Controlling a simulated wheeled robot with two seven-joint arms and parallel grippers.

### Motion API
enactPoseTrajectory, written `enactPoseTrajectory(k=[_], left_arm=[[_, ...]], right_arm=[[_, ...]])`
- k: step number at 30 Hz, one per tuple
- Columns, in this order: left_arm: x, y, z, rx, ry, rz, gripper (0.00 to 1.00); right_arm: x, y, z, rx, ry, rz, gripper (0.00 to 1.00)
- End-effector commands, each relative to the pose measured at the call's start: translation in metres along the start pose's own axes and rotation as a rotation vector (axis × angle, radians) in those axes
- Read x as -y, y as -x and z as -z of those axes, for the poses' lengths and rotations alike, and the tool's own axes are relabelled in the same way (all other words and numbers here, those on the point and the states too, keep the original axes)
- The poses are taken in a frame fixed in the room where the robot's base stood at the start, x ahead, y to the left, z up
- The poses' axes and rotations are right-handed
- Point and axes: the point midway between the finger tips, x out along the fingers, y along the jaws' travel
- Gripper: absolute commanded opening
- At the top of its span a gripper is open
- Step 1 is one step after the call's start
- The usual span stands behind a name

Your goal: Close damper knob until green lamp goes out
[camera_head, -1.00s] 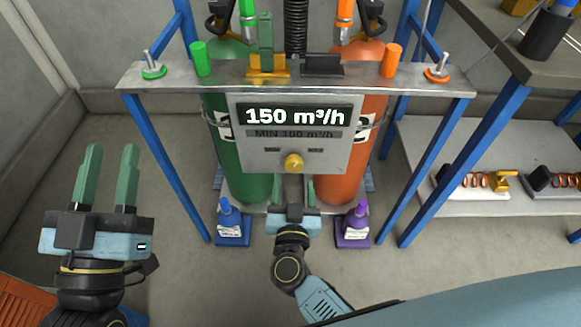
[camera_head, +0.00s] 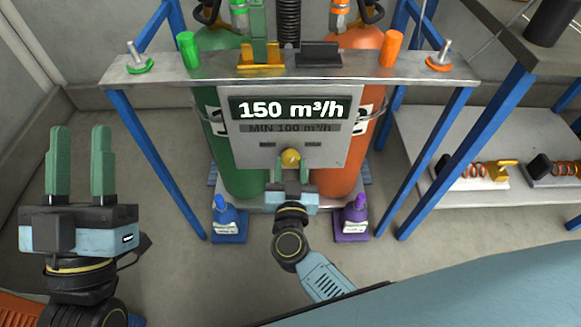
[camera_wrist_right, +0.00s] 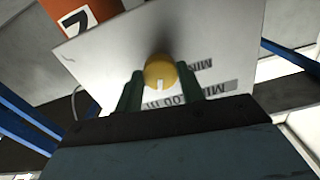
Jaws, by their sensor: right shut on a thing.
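The yellow damper knob (camera_head: 290,157) is on the lower front of the grey panel (camera_head: 246,148), whose display (camera_head: 290,109) reads 150 m³/h above the label MIN 100 m³/h. My right gripper (camera_head: 290,168) is at the knob, its green fingers shut on it from both sides. In the right wrist view the knob (camera_wrist_right: 160,72) sits between the fingers, its white mark toward the gripper. My left gripper (camera_head: 80,132) is open and empty at the left, away from the panel. A green cylinder (camera_head: 188,50) stands on the shelf; I cannot tell whether it is the lamp or lit.
A green bottle (camera_head: 238,175) and an orange bottle (camera_head: 338,178) stand behind the panel. A blue cone-shaped bottle (camera_head: 226,217) and a purple one (camera_head: 354,215) stand low on either side of my right gripper. Blue frame legs (camera_head: 157,165) flank the panel.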

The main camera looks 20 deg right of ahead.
Motion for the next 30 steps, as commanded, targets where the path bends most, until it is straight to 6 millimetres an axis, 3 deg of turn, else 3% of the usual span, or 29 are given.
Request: enactPoseTrajectory(k=[5, 14, 23, 30], left_arm=[[0.0, -0.001, 0.0, 0.008, 0.0, 0.0, 0.36], [0.007, 0.005, -0.041, 0.31, -0.013, 0.016, 0.36], [0.016, 0.032, -0.084, 0.654, -0.024, 0.039, 0.36], [0.025, 0.069, -0.112, 0.934, -0.031, 0.063, 0.36]], right_arm=[[0.0, 0.0, 0.0, 0.001, 0.005, -0.001, 0.16], [0.0, 0.0, 0.002, 0.003, 0.069, -0.002, 0.16], [0.0, 0.0, 0.001, 0.003, 0.143, -0.001, 0.16], [0.0, 0.0, 0.001, 0.002, 0.203, -0.001, 0.16]])
